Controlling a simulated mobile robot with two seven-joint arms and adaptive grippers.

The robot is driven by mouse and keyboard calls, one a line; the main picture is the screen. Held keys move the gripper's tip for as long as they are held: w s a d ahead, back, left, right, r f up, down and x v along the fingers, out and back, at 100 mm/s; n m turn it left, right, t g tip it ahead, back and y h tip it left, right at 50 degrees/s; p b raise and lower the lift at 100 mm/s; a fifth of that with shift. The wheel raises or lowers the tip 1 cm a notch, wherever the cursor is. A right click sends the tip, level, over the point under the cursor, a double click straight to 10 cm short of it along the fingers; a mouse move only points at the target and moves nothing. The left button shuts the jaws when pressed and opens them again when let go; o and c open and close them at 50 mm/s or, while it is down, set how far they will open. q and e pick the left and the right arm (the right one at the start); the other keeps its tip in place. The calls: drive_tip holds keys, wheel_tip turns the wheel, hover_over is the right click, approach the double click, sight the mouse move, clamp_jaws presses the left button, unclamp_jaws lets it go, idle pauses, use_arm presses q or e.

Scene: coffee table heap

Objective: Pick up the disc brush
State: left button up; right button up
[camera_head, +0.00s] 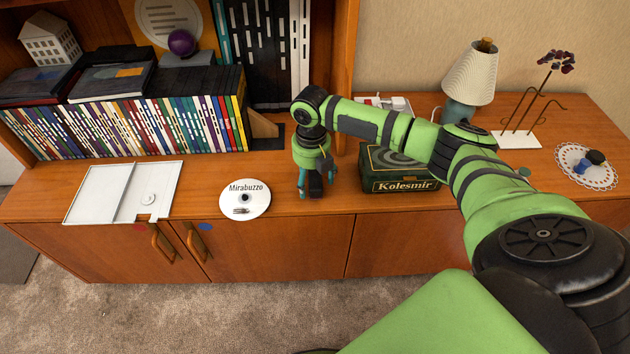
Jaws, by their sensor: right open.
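My right gripper (316,192) points down over the front part of the wooden cabinet top (270,175), just right of the white disc. Its teal-tipped fingers are apart. A small dark upright shape (316,184) shows between them; it may be the disc brush, but I cannot tell it surely from the gripper's own parts. The white disc (235,208) marked Mirabuzzo lies flat, with a dark centre. My left gripper is out of view.
An open white case (101,193) lies left of the disc. A dark green Kolesmir box (402,184) stands right of my gripper, under my arm. Behind are a shelf of thin colourful spines (150,115), a lamp (470,75) and, far right, a white doily (572,176).

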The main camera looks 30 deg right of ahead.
sight(313, 177)
drive_tip(key=c, duration=1.3)
drive_tip(key=shift+o, duration=0.2)
drive_tip(key=shift+r, duration=0.15)
drive_tip(key=shift+r, duration=0.25)
wheel_tip(313, 177, up, 4)
drive_tip(key=shift+s+d+f+p, duration=0.1)
drive_tip(key=shift+p, duration=0.55)
drive_tip(key=s+d+r+p, duration=0.2)
drive_tip(key=s+r, duration=0.4)
drive_tip(key=s, duration=0.4)
drive_tip(key=shift+s, duration=0.15)
drive_tip(key=shift+s+r, duration=0.25)
drive_tip(key=shift+s, duration=0.2)
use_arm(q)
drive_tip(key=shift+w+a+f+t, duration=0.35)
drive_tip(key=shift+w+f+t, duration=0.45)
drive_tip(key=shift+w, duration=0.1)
